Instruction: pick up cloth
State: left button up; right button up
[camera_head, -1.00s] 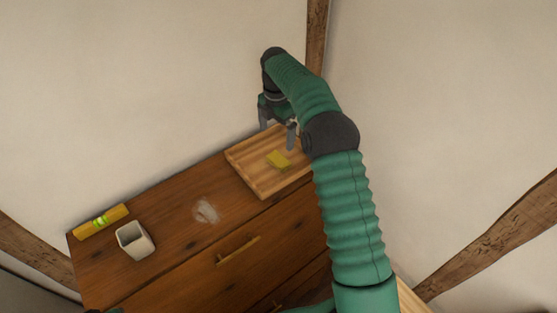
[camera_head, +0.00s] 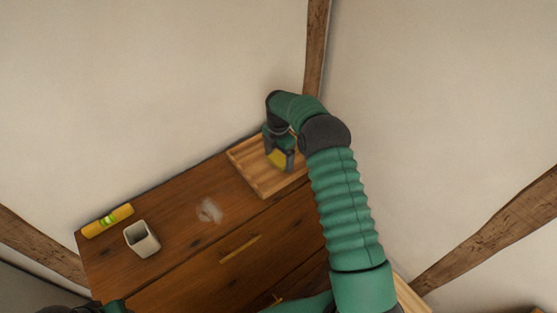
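A small yellow cloth (camera_head: 277,158) lies on the wooden tray (camera_head: 247,174) at the back right of the dresser top. My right gripper (camera_head: 281,166) has its fingers down at the cloth, one on each side of it. The fingers look apart, and I cannot tell whether they touch the cloth. Of my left arm only a dark green part shows at the bottom left edge; its gripper is out of the picture.
The wooden dresser (camera_head: 180,224) has a whitish smudge (camera_head: 209,210) on its top. A white square cup (camera_head: 142,239) and a yellow level (camera_head: 107,221) stand at the left end. Walls with timber posts close off the back and right.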

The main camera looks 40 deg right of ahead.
aim_at(279, 159)
jog(key=c, duration=0.7)
jog(key=shift+c, duration=1.3)
jog(key=shift+r+b, duration=0.55)
jog(key=shift+b, duration=0.1)
jog(key=shift+s+a+r+b, duration=0.1)
jog(key=shift+s+r+b, duration=0.05)
jog(key=shift+r+b, duration=0.4)
jog(key=shift+s+r+b, duration=0.1)
jog(key=shift+r+b, duration=0.2)
jog(key=shift+r, duration=0.3)
jog(key=s+a+r+b, duration=0.1)
jog(key=s+a+b, duration=0.4)
jog(key=s+a, duration=0.3)
jog(key=s, duration=0.4)
jog(key=shift+s+a+r, duration=0.35)
jog(key=shift+s+a, duration=0.05)
